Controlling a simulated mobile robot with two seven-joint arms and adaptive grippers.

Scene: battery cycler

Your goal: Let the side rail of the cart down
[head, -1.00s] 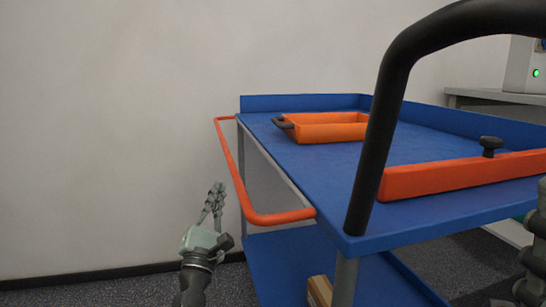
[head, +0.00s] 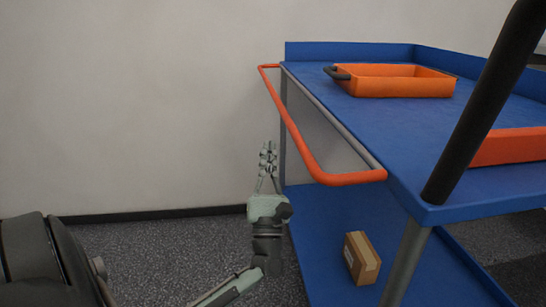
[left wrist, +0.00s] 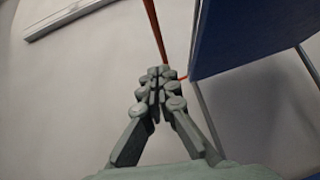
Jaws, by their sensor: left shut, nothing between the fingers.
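The cart's side rail (head: 291,125) is an orange-red bar along the left side of the blue cart top (head: 365,130). It stands out sideways from the edge, about level with the top. My left gripper (head: 268,148) is shut and empty, pointing up, to the left of the rail's long bar in the head view and apart from it in the picture. In the left wrist view the rail (left wrist: 154,28) runs down to just behind the shut fingertips (left wrist: 160,72). I cannot tell the gap in depth. My right gripper is not in view.
An orange tray (head: 400,88) with a dark handle sits on the cart top. A cardboard box (head: 362,258) lies on the lower shelf (head: 325,235). Floor is free left of the cart.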

